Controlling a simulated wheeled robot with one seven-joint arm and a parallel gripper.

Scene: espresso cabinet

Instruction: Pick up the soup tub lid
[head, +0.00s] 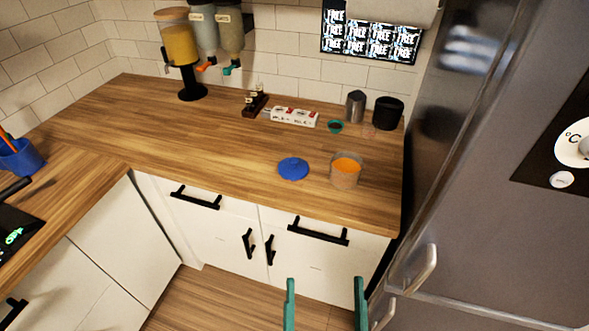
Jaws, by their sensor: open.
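A round blue lid (293,168) lies flat on the wooden counter, near its front edge. Just right of it stands a clear tub (345,172) with orange contents, its top uncovered. The lid and the tub are apart. My gripper (325,285) shows at the bottom of the head view as two green fingers spread wide, open and empty. It is in front of the counter, lower in the picture than the lid and tub, and touches neither. The rest of the gripper is out of view.
Behind the lid are a white box (293,117), a small green bowl (335,126), a metal cup (355,106) and a black container (388,112). Dispensers (181,50) stand at the back left. A steel fridge (480,130) bounds the right side. Counter left of the lid is clear.

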